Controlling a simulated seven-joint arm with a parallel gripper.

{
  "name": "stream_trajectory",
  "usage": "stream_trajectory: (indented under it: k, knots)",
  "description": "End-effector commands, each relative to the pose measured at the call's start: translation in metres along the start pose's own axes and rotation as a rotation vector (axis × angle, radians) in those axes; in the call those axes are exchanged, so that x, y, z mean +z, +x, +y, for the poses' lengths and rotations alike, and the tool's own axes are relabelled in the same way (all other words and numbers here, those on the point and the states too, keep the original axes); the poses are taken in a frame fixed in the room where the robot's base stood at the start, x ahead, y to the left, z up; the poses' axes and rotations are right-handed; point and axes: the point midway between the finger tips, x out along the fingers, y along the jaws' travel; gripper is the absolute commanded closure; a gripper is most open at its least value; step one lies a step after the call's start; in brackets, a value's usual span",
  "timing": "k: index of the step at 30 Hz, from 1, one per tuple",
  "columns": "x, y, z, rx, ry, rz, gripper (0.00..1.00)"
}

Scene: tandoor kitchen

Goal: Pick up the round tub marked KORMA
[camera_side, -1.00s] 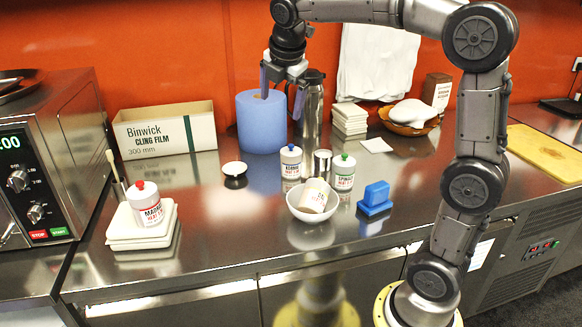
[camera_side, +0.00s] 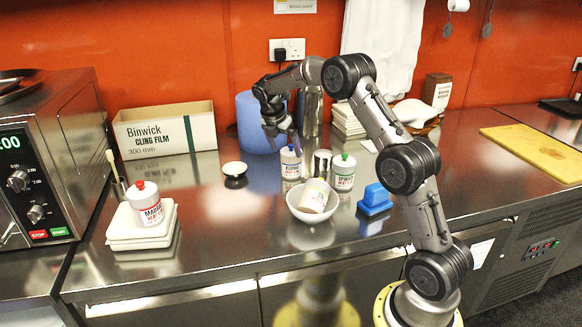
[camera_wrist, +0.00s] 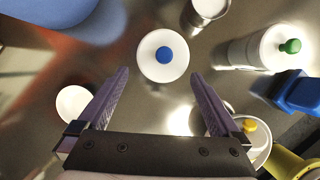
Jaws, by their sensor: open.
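The round white tub marked KORMA (camera_side: 291,163) has a blue lid knob and stands upright on the steel counter (camera_side: 240,230). In the wrist view its round lid (camera_wrist: 150,66) lies ahead, between the lines of the two fingers. My gripper (camera_side: 282,141) is open and empty, pointing down just above the tub. In the wrist view the fingers (camera_wrist: 160,76) reach either side of the tub's near edge, and I see no contact. In the side view the fingertips partly hide the tub's top.
A steel cup (camera_side: 322,164) and a green-knobbed tub (camera_side: 343,175) stand close to its right. A white bowl (camera_side: 308,215) holding a tilted tub (camera_side: 314,196) is in front. A small dish (camera_side: 235,170) is at left. A blue roll (camera_side: 255,125) stands behind.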

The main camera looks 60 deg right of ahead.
Motion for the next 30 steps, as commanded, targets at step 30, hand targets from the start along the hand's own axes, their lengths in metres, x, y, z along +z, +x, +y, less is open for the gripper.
stream_trajectory:
  k: [30]
  knots:
    - [0.003,0.079,-0.003,0.002,0.001,-0.001,0.05]
